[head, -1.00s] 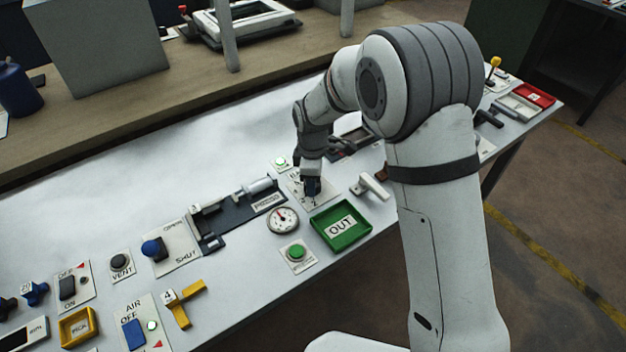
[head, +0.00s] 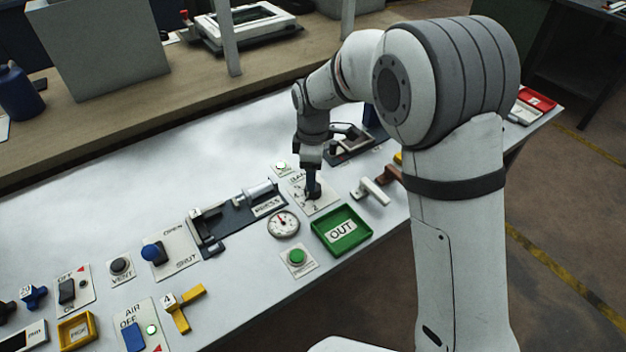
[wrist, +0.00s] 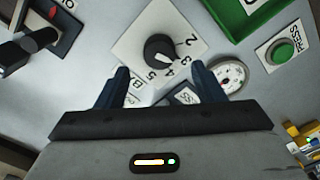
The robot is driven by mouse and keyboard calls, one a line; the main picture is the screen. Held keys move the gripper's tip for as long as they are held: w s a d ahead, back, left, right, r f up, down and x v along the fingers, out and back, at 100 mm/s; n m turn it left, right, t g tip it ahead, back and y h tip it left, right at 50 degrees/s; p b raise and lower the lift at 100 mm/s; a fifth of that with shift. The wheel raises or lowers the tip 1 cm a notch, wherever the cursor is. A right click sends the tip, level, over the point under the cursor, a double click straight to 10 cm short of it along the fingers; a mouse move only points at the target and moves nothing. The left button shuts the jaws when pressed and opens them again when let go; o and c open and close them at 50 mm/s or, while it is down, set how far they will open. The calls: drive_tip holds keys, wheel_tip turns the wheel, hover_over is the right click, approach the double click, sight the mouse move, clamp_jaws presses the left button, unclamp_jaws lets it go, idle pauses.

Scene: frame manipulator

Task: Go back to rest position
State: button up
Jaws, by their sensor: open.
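My gripper (head: 312,184) is above the white numbered plate (head: 325,203) of a black rotary knob on the bench. In the wrist view the fingers of my gripper (wrist: 160,80) are apart with nothing between them. The black knob (wrist: 161,50) sits just beyond the fingertips, on its plate with printed numbers (wrist: 180,22). In the head view the knob is partly hidden behind the fingers.
A green OUT tray (head: 341,231), a round gauge (head: 283,224) and a green button (head: 297,257) are close by. A white lever handle (head: 370,191) stands to the right. A dark slide fixture (head: 235,222) lies to the left.

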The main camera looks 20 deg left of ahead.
drive_tip(key=shift+r, duration=1.1)
